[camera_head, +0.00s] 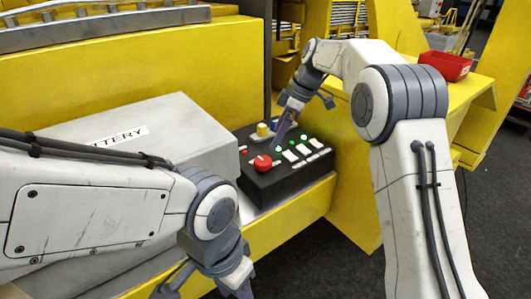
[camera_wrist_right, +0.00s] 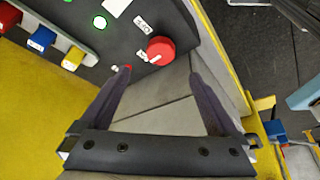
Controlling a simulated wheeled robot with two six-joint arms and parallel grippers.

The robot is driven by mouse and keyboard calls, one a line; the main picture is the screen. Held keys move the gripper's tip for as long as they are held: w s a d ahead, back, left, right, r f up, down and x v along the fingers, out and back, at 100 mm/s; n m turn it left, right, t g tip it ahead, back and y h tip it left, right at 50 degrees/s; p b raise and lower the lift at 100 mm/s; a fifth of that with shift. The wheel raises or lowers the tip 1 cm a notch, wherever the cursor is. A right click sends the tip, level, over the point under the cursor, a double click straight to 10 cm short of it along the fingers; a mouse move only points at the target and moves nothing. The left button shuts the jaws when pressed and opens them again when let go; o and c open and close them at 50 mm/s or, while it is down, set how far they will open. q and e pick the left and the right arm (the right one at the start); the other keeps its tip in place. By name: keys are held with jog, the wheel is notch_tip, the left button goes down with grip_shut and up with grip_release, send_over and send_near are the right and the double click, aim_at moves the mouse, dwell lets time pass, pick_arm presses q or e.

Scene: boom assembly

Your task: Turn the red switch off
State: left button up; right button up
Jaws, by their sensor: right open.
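The red switch (camera_head: 262,162) is a round red knob on the front left part of the black control box (camera_head: 262,188). In the right wrist view the red switch (camera_wrist_right: 160,49) lies ahead of my right gripper (camera_wrist_right: 161,68), between the lines of its spread fingers, with small white labels beside it. The right gripper (camera_head: 279,142) is open and empty, above the box and close to the switch; contact cannot be told. My left gripper (camera_head: 205,288) is low at the bottom edge, partly cut off, with fingers apart and nothing seen between them.
A grey battery case (camera_head: 195,125) stands left of the control box. The box also carries blue and yellow switches (camera_wrist_right: 73,58), white buttons and green lights. A red bin (camera_head: 446,66) sits on a yellow ledge at the back right. Yellow frame walls surround the box.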

aim_at(263, 160)
jog(key=p+x, duration=0.2)
jog(key=x, duration=0.6)
jog(key=shift+a+f, duration=0.1)
jog(key=shift+f, duration=0.15)
jog(key=shift+a+f, duration=0.2)
jog(key=shift+f, duration=0.3)
jog(key=c, duration=1.4)
